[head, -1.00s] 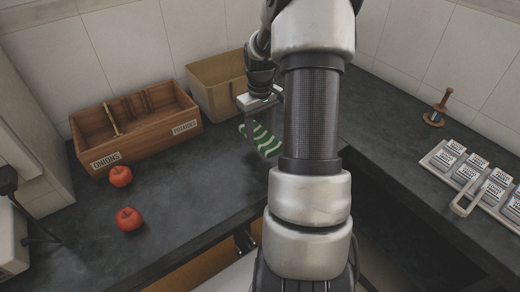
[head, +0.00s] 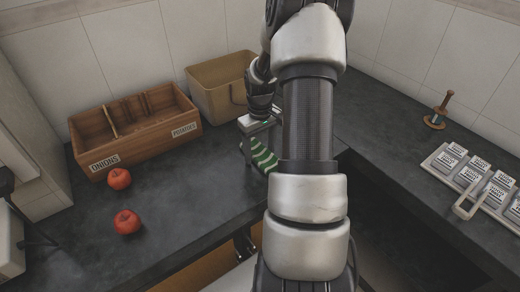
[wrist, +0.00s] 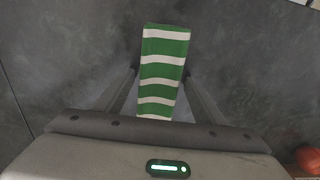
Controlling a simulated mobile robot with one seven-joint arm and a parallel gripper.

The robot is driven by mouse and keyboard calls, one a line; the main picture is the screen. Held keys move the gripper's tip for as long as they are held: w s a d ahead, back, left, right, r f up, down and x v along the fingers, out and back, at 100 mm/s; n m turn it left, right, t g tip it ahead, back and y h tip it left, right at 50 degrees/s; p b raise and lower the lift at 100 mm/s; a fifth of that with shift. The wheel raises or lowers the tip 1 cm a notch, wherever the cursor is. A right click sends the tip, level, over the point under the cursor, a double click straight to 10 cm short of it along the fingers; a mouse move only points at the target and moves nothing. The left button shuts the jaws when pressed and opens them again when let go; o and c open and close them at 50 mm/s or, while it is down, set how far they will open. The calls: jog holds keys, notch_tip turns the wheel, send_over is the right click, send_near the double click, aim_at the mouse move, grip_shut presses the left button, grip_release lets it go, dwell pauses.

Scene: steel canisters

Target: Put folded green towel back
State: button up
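The folded green towel (head: 263,157) with white stripes lies on the dark counter in the head view, partly hidden by my gripper and arm. In the wrist view the towel (wrist: 164,70) is a narrow upright strip in the middle, its near end hidden by the gripper body. My gripper (head: 256,150) points down at the towel. In the wrist view my gripper (wrist: 162,84) is open, with one finger on each side of the towel and dark counter showing between fingers and cloth.
A wooden box (head: 145,143) labelled onions and potatoes stands at left. A tan bin (head: 215,92) is behind my gripper. Two red apples (head: 119,178) (head: 127,222) lie on the counter.

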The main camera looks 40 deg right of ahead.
aim_at(260, 151)
notch_tip(260, 151, up, 12)
jog(key=p, duration=0.1)
jog(key=shift+r+p, duration=0.2)
jog(key=shift+p, duration=0.2)
dwell(0.7)
